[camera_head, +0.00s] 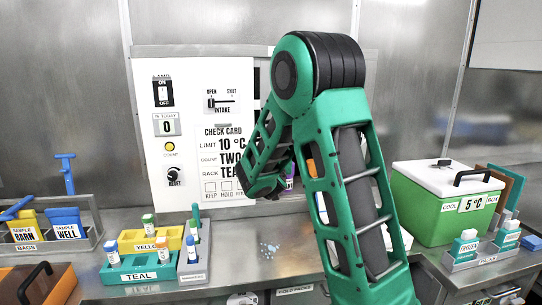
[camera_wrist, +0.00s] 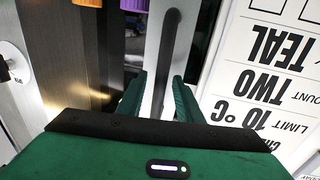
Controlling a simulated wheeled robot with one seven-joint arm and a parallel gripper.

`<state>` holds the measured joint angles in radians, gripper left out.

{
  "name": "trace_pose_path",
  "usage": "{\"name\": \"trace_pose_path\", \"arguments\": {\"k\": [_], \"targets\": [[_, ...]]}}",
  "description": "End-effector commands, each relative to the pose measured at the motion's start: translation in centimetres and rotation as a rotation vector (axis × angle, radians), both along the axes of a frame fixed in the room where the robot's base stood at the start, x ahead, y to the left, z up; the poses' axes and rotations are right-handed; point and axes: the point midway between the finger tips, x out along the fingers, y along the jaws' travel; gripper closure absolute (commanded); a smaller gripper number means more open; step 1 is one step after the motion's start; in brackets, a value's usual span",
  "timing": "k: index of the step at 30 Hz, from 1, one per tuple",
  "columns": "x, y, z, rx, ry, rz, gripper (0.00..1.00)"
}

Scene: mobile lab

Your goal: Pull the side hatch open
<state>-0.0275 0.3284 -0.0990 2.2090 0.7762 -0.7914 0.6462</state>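In the wrist view, a dark bar handle (camera_wrist: 171,45) runs up a pale grey panel (camera_wrist: 152,55), which looks like the side hatch. My gripper (camera_wrist: 160,92) has its two green fingers apart, one on each side of the handle's lower part. A gap shows between the left finger and the bar, so it does not look clamped. In the head view my gripper (camera_head: 266,186) is in front of the wall unit, and my arm hides most of the hatch and its handle. How far the hatch stands open cannot be told.
The white panel with the check card (camera_head: 224,160) is left of my arm. Orange (camera_wrist: 78,14) and purple (camera_wrist: 88,3) items show beside the hatch. A yellow rack (camera_head: 133,242), a teal rack (camera_head: 125,275) and a green cooler (camera_head: 430,222) stand on the steel counter (camera_head: 245,245).

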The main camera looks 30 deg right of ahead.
Motion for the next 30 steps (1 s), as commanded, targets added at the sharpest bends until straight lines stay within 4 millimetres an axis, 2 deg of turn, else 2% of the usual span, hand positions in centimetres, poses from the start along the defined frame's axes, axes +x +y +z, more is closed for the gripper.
{"name": "trace_pose_path", "arguments": {"k": [8,21,30], "targets": [[-1.0,0.5,0.0,0.000,0.000,-0.001,0.67],[-7.5,4.8,-0.1,-0.001,0.003,0.001,0.67],[-9.2,5.8,-0.1,0.001,0.001,-0.001,0.67]]}}
